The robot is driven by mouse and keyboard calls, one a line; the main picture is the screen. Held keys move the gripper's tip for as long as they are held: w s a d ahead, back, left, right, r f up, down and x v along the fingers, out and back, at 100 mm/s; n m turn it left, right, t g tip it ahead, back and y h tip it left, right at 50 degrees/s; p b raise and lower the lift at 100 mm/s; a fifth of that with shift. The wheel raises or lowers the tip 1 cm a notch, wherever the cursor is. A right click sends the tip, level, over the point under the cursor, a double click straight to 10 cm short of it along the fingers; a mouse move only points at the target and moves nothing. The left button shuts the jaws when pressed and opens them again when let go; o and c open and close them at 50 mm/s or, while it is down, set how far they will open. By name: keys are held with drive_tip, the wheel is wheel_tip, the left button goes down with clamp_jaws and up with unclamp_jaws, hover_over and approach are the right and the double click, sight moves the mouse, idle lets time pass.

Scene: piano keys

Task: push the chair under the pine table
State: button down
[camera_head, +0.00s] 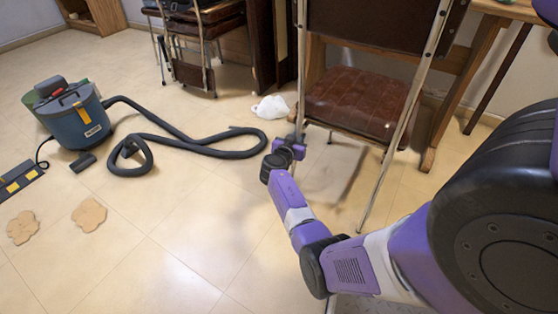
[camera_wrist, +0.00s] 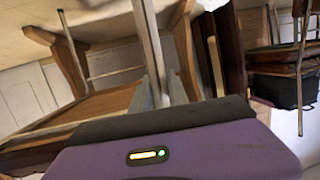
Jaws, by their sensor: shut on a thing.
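The chair (camera_head: 360,100) stands upright in the head view, with a brown quilted seat, a dark backrest and pale metal tube legs. The pine table (camera_head: 463,90) is behind it and to the right; part of its top shows at the upper right. My gripper (camera_head: 297,139) is at the chair's left metal leg, below seat height, and is shut on it. In the wrist view a metal tube (camera_wrist: 149,40) runs down to my gripper (camera_wrist: 160,95), between the fingers. Pale brown wooden parts show at the left there. The backrest hides part of the table.
A blue vacuum cleaner (camera_head: 75,115) stands at left, its dark hose (camera_head: 180,142) looping across the floor towards my gripper. A white crumpled thing (camera_head: 270,107) lies near the chair. Other dark chairs (camera_head: 203,25) stand at the back. Two tan patches (camera_head: 89,214) lie at lower left.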

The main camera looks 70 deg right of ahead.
drive_tip(key=s+d, duration=0.2)
drive_tip(key=d, duration=0.5)
drive_tip(key=shift+r, duration=0.2)
idle(0.5)
drive_tip(key=shift+s+a, duration=0.1)
drive_tip(key=c, duration=1)
unclamp_jaws()
drive_tip(key=shift+f, duration=0.1)
drive_tip(key=shift+w+a, duration=0.1)
drive_tip(key=shift+w, duration=0.1)
drive_tip(key=a+p, duration=0.1)
drive_tip(key=a, duration=0.9)
drive_tip(key=shift+w, duration=0.45)
